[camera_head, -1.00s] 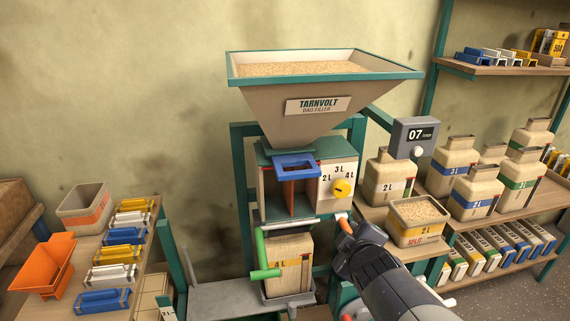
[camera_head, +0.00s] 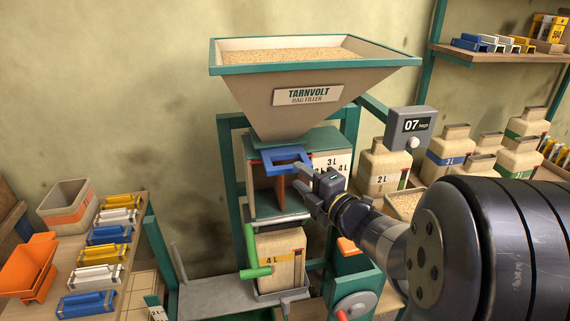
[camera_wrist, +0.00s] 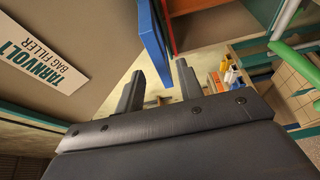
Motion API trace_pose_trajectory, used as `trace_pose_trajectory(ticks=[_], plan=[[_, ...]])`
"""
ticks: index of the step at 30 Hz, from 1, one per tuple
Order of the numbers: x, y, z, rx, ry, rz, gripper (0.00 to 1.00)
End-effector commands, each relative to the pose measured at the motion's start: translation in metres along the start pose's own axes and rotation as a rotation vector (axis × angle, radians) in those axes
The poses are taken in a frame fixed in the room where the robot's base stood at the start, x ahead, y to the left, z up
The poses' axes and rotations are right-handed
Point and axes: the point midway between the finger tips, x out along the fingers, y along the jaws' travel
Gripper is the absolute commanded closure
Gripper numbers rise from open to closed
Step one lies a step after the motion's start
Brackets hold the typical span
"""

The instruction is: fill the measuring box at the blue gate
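The blue gate (camera_head: 286,158) is a flat blue frame at the front of the filler, just under the hopper (camera_head: 275,105). The measuring box (camera_head: 262,200) is the open-fronted chamber below it, with a reddish-brown upright inside and no grain visible in it. My gripper (camera_head: 307,193) is just right of and slightly below the gate in the head view. In the wrist view my gripper's two fingers (camera_wrist: 160,80) stand apart with nothing between their tips, and the blue gate (camera_wrist: 154,42) is just beyond them; I cannot tell whether they touch.
Grain fills the hopper top. A counter (camera_head: 411,125) reads 07. Shelves with bags are at right; a bench (camera_head: 137,225) with coloured clips is at left.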

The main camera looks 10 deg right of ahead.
Motion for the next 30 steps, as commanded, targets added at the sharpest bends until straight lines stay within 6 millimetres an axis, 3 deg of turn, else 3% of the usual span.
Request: trace_pose_trajectory(ticks=[6,12,23,30], plan=[[0.042,0.001,-0.001,0.003,0.003,-0.002,0.65],[0.063,0.0,-0.001,0.002,0.001,-0.002,0.65],[0.068,0.0,0.0,0.002,-0.002,-0.001,0.65],[0.068,0.0,0.0,0.002,-0.002,-0.001,0.83]])
